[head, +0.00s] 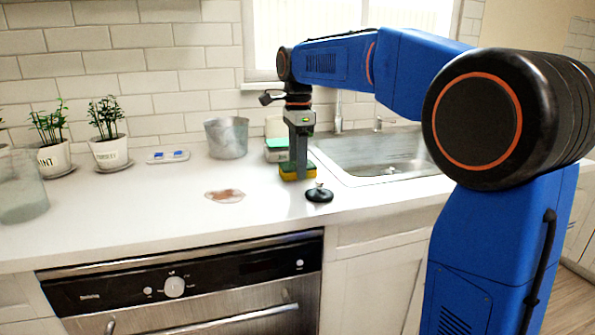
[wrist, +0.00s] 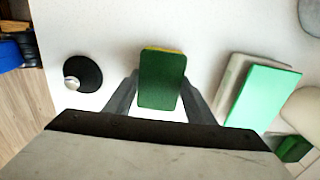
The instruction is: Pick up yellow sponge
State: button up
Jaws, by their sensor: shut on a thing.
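The yellow sponge (head: 289,174) has a dark green top face and a yellow body. It stands on the white counter left of the sink, and its green face shows in the wrist view (wrist: 161,82). My gripper (head: 300,172) points down at it from above. In the wrist view the two grey fingers (wrist: 160,98) are on either side of the sponge, shut on it. I cannot tell from these frames whether the sponge is clear of the counter.
A black lid with a knob (head: 319,194) lies close by on the counter. Green and white boxes (wrist: 262,95) stand on the other side. A metal bucket (head: 227,138), a brownish stain (head: 225,195) and the sink (head: 385,155) are near. The front left counter is mostly clear.

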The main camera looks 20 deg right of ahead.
notch_tip(320, 180, up, 10)
dwell(0.7)
jog(key=shift+o, duration=0.8)
jog(key=shift+c, duration=0.4)
jog(key=shift+w, duration=0.15)
